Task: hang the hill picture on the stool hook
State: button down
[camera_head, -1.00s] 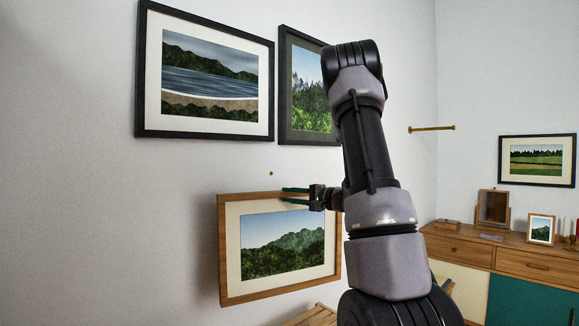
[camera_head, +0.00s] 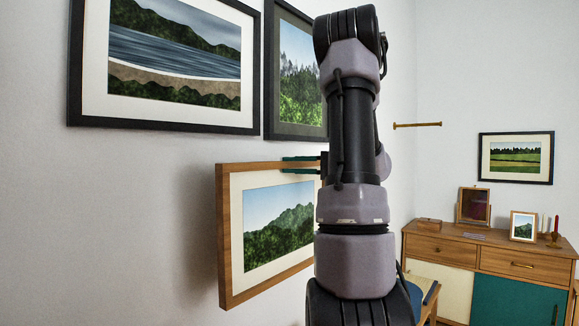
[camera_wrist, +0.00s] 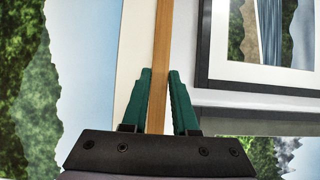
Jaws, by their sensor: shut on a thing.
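The hill picture (camera_head: 223,230) has a light wooden frame, a cream mount and green hills under a blue sky. In the head view it is held a little off the left wall, and my arm hides its right edge. My gripper (camera_head: 288,164) is shut on its top frame bar. In the wrist view the wooden bar (camera_wrist: 160,60) stands between the two green fingers of my gripper (camera_wrist: 160,78). No wall hook shows clearly now; the wall behind the picture is hidden.
A black-framed lake picture (camera_head: 165,60) and a dark-framed forest picture (camera_head: 300,75) hang just above. A wooden peg (camera_head: 418,125) juts from the wall to the right. A sideboard (camera_head: 480,255) and a blue-seated chair (camera_head: 428,290) stand at the right.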

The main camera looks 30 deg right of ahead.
jog(key=w+a+f, duration=0.1)
jog(key=w+a, duration=0.2)
jog(key=w, duration=0.7)
jog(key=shift+a+f, duration=0.3)
jog(key=shift+f, duration=0.1)
dwell(1.0)
dwell(0.7)
jog(key=c, duration=0.6)
grip_release()
jog(key=shift+s, duration=0.1)
jog(key=shift+f, duration=0.15)
